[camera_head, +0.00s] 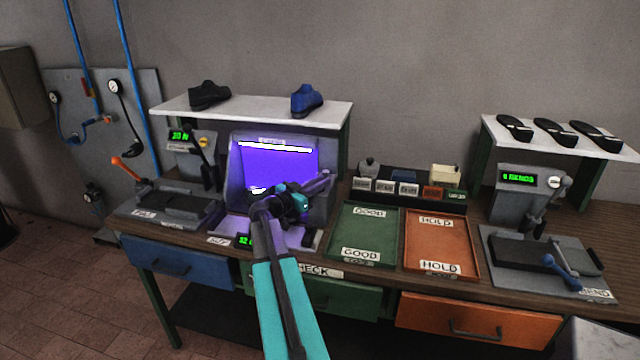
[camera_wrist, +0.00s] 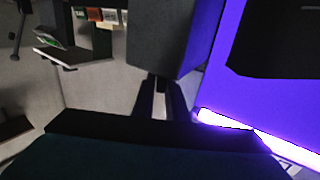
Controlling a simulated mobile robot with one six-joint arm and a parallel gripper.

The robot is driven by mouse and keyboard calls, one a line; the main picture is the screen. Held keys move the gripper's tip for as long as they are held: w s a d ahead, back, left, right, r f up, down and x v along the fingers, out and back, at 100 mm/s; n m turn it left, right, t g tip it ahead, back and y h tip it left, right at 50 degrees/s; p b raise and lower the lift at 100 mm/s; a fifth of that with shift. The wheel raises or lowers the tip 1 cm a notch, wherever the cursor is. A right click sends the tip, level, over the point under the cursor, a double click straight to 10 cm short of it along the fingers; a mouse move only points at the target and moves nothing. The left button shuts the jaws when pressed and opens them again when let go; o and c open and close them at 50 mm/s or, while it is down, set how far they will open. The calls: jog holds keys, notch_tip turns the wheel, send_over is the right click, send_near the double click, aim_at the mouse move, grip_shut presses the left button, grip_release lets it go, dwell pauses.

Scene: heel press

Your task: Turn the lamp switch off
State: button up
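The lamp box (camera_head: 234,175) is a grey hooded booth in the middle of the bench, and its inside glows violet, so the lamp is lit. A bright tube (camera_head: 275,146) shows under its top edge. My gripper (camera_head: 322,181) is in front of the booth's right part, pointing right. In the wrist view two dark fingers (camera_wrist: 161,98) show with a narrow light strip between them, close to a grey panel (camera_wrist: 172,40). The fingertips are not clear. I cannot make out the lamp switch in either view; my arm covers part of the booth's front.
Right of the booth lie a green GOOD tray (camera_head: 338,232) and an orange HOLD tray (camera_head: 408,240), with small blocks behind. A press (camera_head: 540,255) stands at the right, another device (camera_head: 165,205) at the left. A shelf (camera_head: 250,112) with two shoes is behind the booth.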

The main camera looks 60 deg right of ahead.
grip_shut()
